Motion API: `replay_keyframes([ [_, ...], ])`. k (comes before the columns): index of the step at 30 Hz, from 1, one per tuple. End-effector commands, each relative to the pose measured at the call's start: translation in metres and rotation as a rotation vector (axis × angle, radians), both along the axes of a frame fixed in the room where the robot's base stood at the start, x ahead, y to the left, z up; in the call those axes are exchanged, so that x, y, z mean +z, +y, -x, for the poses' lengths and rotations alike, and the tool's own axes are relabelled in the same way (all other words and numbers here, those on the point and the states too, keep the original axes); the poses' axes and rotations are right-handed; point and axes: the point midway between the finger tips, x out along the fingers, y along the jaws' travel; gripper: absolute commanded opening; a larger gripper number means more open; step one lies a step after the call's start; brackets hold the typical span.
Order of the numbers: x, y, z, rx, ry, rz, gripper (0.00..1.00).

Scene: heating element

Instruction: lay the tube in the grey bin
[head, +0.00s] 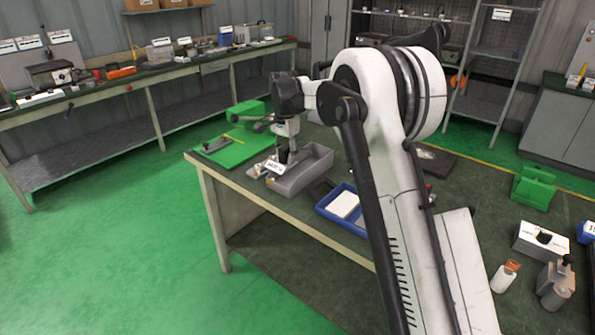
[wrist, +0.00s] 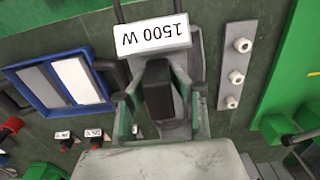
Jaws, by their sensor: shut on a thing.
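My gripper (head: 284,156) points down at the left end of the grey bin (head: 312,178) on the bench. In the wrist view its two fingers (wrist: 160,105) are closed around a dark, blunt-ended piece (wrist: 158,88), which I take to be the tube. Most of the tube is hidden by the fingers and the hand. A white "1500 W" label (wrist: 152,35) stands just beyond the fingers, and grey walls show around them. I cannot tell whether the tube touches the bin.
A blue tray (head: 326,210) with a white insert lies right of the bin. A green mat (head: 236,158) with a tool lies to its left. A grey strip with white knobs (wrist: 237,65) lies between mat and bin. A green block (head: 247,112) stands behind.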

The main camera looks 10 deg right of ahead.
Motion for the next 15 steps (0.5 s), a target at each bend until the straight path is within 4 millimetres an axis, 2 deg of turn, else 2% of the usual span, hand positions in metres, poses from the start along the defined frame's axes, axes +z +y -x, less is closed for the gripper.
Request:
replay_keyframes([
  [15,-0.053,-0.057,-0.068,0.0,0.0,0.0,0.0],
])
